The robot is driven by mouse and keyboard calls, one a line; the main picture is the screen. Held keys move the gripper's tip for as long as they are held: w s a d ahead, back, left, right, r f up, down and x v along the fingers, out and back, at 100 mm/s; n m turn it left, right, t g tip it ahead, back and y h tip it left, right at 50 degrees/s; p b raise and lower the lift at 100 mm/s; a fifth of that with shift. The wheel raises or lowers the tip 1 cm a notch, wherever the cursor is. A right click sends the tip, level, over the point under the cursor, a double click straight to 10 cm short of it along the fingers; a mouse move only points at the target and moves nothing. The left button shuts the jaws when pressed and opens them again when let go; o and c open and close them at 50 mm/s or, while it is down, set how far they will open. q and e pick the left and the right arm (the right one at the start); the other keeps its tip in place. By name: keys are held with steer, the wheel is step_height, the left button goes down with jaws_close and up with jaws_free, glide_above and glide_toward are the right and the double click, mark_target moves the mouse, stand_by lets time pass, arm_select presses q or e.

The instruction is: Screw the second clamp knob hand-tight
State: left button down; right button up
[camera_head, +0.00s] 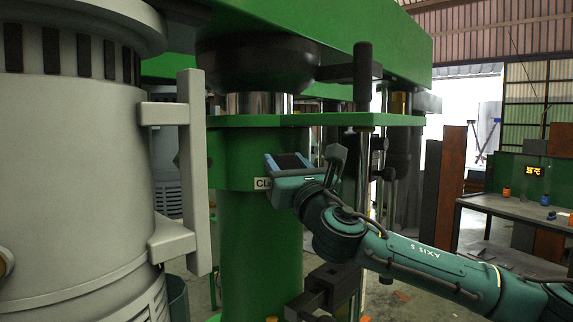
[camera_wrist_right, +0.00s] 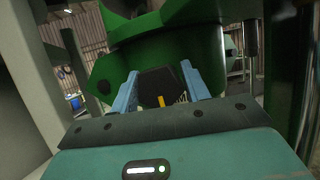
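My right gripper (camera_head: 287,163) is at the front of the green column, next to a partly covered "CL" label (camera_head: 263,183). In the right wrist view, its two blue fingers (camera_wrist_right: 158,84) stand apart, one on each side of a dark clamp knob (camera_wrist_right: 157,80) with a small yellow mark. The knob is hard to make out in the head view. My left gripper is out of view.
The green column (camera_head: 262,250) stands behind my right gripper. A large grey vessel (camera_head: 75,165) with a handle bar (camera_head: 195,170) stands close at left. A green beam and plate (camera_head: 330,120) lie above. A workbench (camera_head: 510,208) is at the far right.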

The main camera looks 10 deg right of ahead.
steer(key=c, duration=0.5)
steer(key=shift+o, duration=0.2)
